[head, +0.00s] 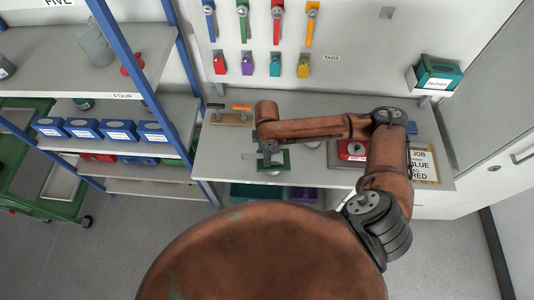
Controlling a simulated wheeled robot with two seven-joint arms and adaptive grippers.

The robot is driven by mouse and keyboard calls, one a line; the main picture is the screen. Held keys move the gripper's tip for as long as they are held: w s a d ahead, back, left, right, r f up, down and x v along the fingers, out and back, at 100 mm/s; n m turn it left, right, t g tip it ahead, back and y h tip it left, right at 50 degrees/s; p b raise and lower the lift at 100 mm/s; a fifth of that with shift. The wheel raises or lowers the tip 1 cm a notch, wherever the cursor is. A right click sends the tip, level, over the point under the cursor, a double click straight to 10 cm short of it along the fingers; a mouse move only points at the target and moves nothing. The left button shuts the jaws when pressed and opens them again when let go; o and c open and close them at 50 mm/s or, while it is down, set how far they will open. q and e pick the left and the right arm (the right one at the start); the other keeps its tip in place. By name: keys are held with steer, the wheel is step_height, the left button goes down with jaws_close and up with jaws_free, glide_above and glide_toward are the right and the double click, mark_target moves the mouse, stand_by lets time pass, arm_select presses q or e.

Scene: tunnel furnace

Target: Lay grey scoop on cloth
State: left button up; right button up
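A small green mat or cloth (284,166) lies on the grey bench below the end of my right arm. A small grey piece (245,157), which may be the grey scoop, sticks out to the left of the green patch. My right gripper (269,157) points down over the green patch. Its fingers are small and partly hidden by the wrist, so I cannot tell whether they are open or shut, or whether they touch the grey piece. My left gripper is not in view.
A red case (352,149) and a printed job sheet (423,160) lie to the right on the bench (220,165). A wooden rack (231,118) with tools stands at its back left. Padlocks hang on the wall behind. A blue-framed shelf (133,62) stands left.

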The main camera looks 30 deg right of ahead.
steer(key=shift+f, duration=0.2)
steer(key=o, duration=1.3)
steer(key=shift+o, duration=0.6)
steer(key=o, duration=0.3)
step_height(320, 180, up, 6)
steer(key=p, duration=0.8)
